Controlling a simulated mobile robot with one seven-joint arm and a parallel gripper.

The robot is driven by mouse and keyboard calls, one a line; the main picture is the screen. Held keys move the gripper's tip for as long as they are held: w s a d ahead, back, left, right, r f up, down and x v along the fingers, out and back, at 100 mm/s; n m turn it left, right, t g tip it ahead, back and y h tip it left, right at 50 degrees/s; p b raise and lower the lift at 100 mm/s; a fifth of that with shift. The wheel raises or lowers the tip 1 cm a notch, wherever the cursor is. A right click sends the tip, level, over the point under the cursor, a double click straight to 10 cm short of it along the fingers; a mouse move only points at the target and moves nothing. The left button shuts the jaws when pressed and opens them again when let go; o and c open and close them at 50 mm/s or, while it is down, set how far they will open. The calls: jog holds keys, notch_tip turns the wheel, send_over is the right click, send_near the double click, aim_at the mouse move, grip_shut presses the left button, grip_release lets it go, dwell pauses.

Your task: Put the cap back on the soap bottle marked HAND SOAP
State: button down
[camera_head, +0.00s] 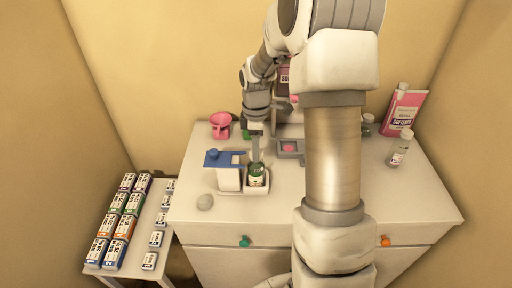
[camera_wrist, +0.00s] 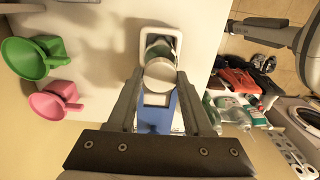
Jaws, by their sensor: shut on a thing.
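A green bottle (camera_head: 257,172) stands upright in a small white tray (camera_head: 264,187) on the counter; its label is too small to read. In the wrist view the bottle (camera_wrist: 158,47) shows partly behind a round white cap (camera_wrist: 159,74). My gripper (camera_head: 255,154) points down right over the bottle. In the wrist view my gripper (camera_wrist: 159,80) is shut on the white cap, which lies between the fingertips. The cap overlaps the bottle's top in this view; I cannot tell whether it touches the neck.
A white stand with a blue top (camera_head: 218,158) is close left of the bottle. A pink scoop (camera_head: 220,121), a grey tray (camera_head: 289,155), a white-capped bottle (camera_head: 400,149) and a pink softener pack (camera_head: 405,112) stand around.

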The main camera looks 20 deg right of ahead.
jog(key=shift+f, duration=0.1)
grip_release()
jog(key=shift+r, duration=0.2)
jog(key=shift+r+p, duration=2.7)
jog(key=shift+r, duration=0.65)
